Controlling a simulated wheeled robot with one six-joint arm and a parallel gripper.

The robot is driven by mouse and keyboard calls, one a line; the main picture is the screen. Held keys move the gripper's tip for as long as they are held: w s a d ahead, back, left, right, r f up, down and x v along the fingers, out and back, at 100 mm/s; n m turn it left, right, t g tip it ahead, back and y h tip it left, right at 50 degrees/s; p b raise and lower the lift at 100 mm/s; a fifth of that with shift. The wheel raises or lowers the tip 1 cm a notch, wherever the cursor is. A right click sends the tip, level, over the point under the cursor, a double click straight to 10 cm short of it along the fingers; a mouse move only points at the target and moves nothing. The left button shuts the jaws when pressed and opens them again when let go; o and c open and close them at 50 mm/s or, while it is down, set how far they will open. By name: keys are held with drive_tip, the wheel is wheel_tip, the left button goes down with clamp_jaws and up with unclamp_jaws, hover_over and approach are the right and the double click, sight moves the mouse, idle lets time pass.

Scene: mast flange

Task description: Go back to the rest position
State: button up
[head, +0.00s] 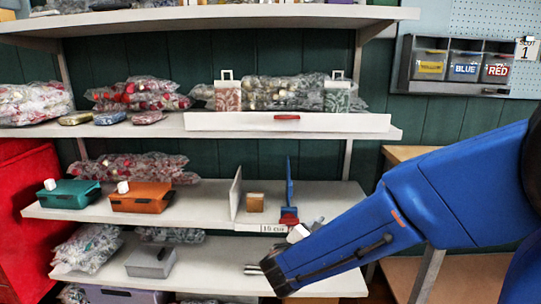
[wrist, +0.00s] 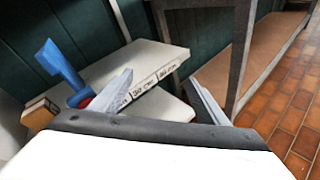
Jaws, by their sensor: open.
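My blue arm reaches in from the right in the head view. My gripper (head: 256,269) is at its lower left end, in front of the lower shelves (head: 215,273). In the wrist view my gripper (wrist: 160,92) has its two fingers spread apart, with nothing between them. The middle shelf (wrist: 148,62) lies beyond the fingers, with printed labels on its front edge. A blue upright divider (wrist: 62,66) and a brown block (wrist: 38,113) show at the left there. My forearm hides part of the shelf's right end in the head view.
Teal (head: 69,194) and orange (head: 141,197) boxes stand on the middle shelf. A grey box (head: 151,261) sits below. A red cabinet (head: 28,220) stands at left. A wooden table (head: 420,270) is at right, behind my arm. Labelled bins (head: 465,67) hang on the wall.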

drive_tip(key=s+d+f+m+g+y, duration=0.1)
drive_tip(key=s+d+m+g, duration=0.7)
drive_tip(key=s+d+m, duration=0.55)
drive_tip(key=s+a+r+m+y, duration=0.1)
drive_tip(key=s+a+m+y, duration=0.1)
drive_tip(key=s+m+y, duration=0.6)
drive_tip(key=shift+s+r+m+t, duration=0.3)
drive_tip(key=shift+s+m, duration=0.85)
drive_tip(key=shift+s, duration=1.5)
